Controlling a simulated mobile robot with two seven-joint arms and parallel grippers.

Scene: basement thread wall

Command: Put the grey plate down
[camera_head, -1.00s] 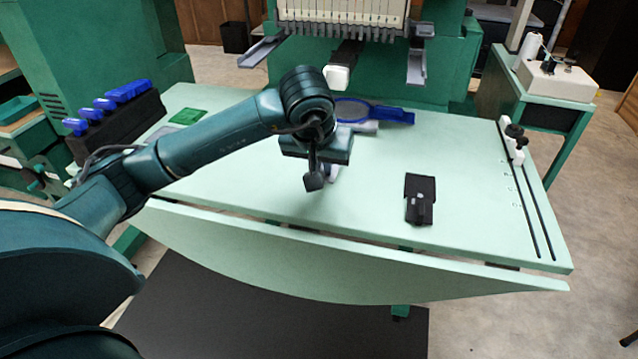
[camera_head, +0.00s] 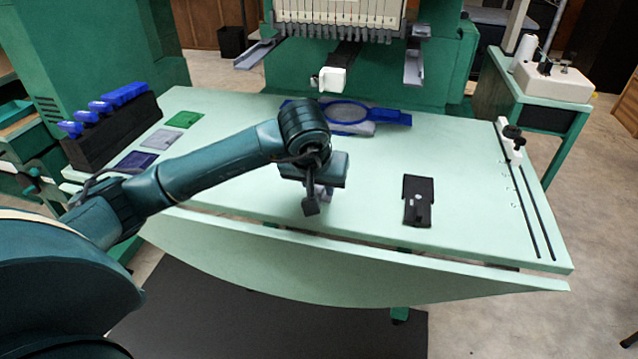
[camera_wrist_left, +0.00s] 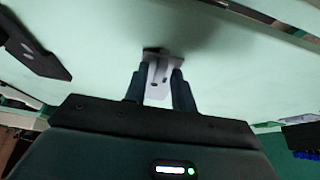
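My left gripper (camera_head: 322,192) points down over the front middle of the pale green table (camera_head: 370,215). In the left wrist view its two dark fingers (camera_wrist_left: 160,88) stand on either side of a light grey plate (camera_wrist_left: 158,72) with small dark holes and appear closed on it. The plate's far end is close to the table top, with a dark patch beside it; I cannot tell whether it touches. In the head view the gripper mostly hides the plate. My right gripper is not in view.
A black device (camera_head: 418,200) lies to the right of the gripper. A blue hoop (camera_head: 350,113) lies behind it. Flat green (camera_head: 184,119), grey (camera_head: 161,139) and dark blue (camera_head: 136,162) squares lie at left near a black rack (camera_head: 115,130). Slots run along the table's right side.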

